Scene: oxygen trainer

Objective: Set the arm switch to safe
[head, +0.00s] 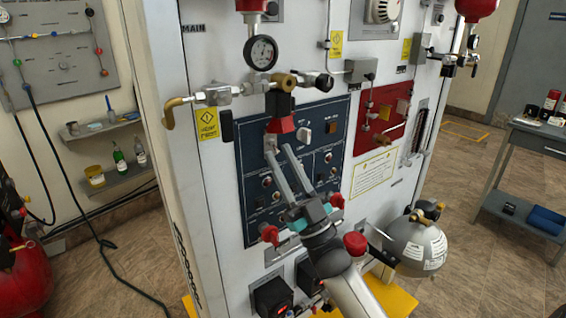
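The dark blue panel (336,112) on the front of the white cabinet carries several small switches and knobs. I cannot read its labels to tell which one is the arm switch. A red piece (281,125) with a black part above it shows at the panel's upper left, and a pale knob (304,134) is to its right. My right gripper (282,150) reaches up from below, its two long silver fingers apart, with their tips just below the red piece. Whether they touch anything is unclear. The arm and fingers hide part of the panel. My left gripper is not in view.
A pressure gauge (261,53) and brass pipework (288,81) stick out above the panel. A red panel (380,118) is to the right.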

